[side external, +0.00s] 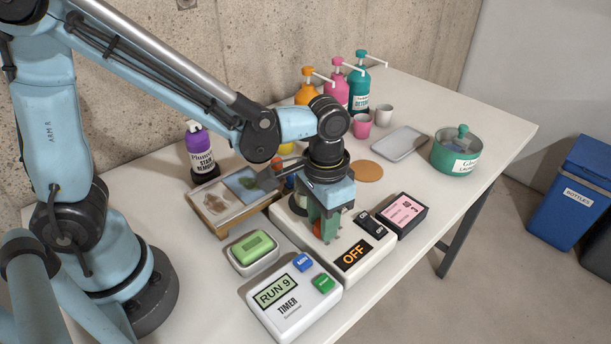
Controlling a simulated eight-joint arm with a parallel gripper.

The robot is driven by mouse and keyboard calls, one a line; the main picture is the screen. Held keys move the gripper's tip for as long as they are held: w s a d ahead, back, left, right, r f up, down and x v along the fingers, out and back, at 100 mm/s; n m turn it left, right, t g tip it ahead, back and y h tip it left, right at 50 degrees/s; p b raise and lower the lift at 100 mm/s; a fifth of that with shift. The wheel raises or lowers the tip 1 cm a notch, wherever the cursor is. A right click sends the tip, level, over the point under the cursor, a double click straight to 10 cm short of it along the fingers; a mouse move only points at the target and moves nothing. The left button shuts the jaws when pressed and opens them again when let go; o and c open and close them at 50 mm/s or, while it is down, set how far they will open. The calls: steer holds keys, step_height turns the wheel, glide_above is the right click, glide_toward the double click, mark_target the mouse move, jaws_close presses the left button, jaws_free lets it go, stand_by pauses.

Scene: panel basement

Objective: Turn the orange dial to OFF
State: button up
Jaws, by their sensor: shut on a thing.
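The orange dial (317,230) is on a white control box (335,261) near the table's front edge. Only a small orange-red part of the dial shows between my fingers, and its pointer and markings are hidden. My gripper (323,232) points down over the box, with its green fingers shut on the dial. A black display (355,254) on the front of the box reads OFF in orange letters. A black rocker switch (370,226) is at the right end of the box.
A white timer (292,299) showing RUN 9 and a green soap in a dish (252,250) lie at front left. A pink-topped black box (402,214) is close on the right. Pump bottles (336,88) and a green pot (456,153) stand farther back.

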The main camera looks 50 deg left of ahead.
steer(key=shift+n, duration=1.5)
steer(key=o, duration=1)
steer(key=shift+o, duration=0.2)
steer(key=shift+r, duration=0.15)
step_height(320, 180, up, 12)
steer(key=shift+a, duration=0.1)
